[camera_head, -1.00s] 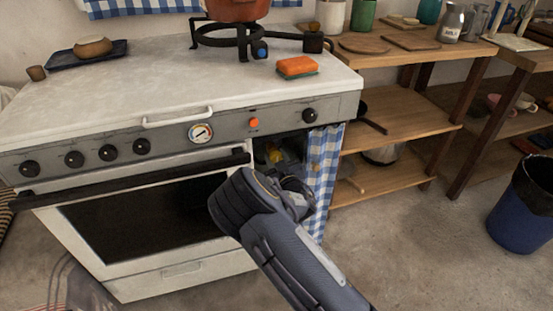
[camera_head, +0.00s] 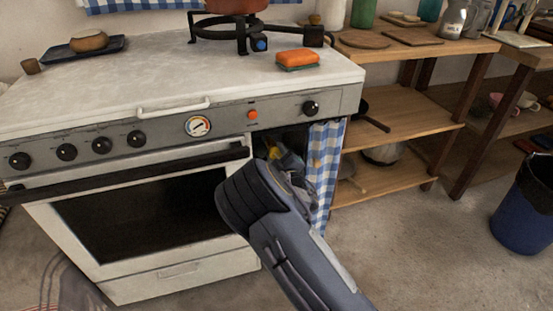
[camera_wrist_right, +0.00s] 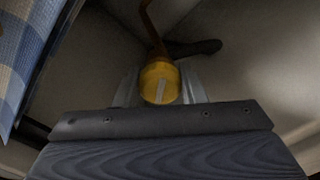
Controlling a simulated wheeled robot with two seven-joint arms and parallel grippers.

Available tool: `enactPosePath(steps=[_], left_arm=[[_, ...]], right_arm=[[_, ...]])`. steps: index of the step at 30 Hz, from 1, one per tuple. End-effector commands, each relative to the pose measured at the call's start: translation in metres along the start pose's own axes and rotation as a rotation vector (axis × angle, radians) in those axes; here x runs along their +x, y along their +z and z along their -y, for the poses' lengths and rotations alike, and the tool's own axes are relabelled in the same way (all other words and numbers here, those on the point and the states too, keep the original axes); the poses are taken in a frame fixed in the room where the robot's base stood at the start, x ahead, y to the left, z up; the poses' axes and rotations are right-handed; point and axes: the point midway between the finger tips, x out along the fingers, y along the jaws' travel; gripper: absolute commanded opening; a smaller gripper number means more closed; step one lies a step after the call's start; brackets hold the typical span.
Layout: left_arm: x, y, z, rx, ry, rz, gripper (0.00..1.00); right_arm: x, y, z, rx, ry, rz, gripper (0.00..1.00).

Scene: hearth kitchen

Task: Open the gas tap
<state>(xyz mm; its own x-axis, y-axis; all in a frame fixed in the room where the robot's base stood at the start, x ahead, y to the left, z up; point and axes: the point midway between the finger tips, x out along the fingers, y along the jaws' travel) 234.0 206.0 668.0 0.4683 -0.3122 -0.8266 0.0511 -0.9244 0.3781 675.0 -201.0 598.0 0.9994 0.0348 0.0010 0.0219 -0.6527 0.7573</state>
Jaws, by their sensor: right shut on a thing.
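The gas tap (camera_wrist_right: 160,84) shows in the right wrist view as a round yellow piece with a pale bar mark. My right gripper (camera_wrist_right: 160,92) has one grey finger on each side of it and is shut on it. In the head view the right gripper reaches into the dark opening at the right end of the stove, beside the checked curtain. Only a little yellow (camera_head: 273,152) shows there, and the fingertips are mostly hidden. A brown-orange pipe or hose (camera_wrist_right: 150,28) runs up from the tap, with a dark elongated part beside it. My left gripper is out of view.
The white stove (camera_head: 110,90) has a row of black knobs and an oven door below. A blue-and-white checked curtain (camera_head: 325,170) hangs close to the gripper's right. Wooden shelves (camera_head: 400,125) stand right of it. A blue bin (camera_head: 525,215) is at far right; floor between is clear.

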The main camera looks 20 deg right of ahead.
Motion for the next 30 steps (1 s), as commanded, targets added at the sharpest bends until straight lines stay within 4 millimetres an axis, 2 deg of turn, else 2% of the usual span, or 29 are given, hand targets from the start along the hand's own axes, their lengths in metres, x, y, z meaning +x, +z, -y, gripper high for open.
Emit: enactPosePath(steps=[18,30], left_arm=[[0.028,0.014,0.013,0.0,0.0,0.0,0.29],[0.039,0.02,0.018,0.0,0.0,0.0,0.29]], right_arm=[[-0.001,0.002,0.001,-0.583,-0.002,0.002,0.14],[-0.001,0.001,0.0,-0.875,-0.004,0.003,0.14]])
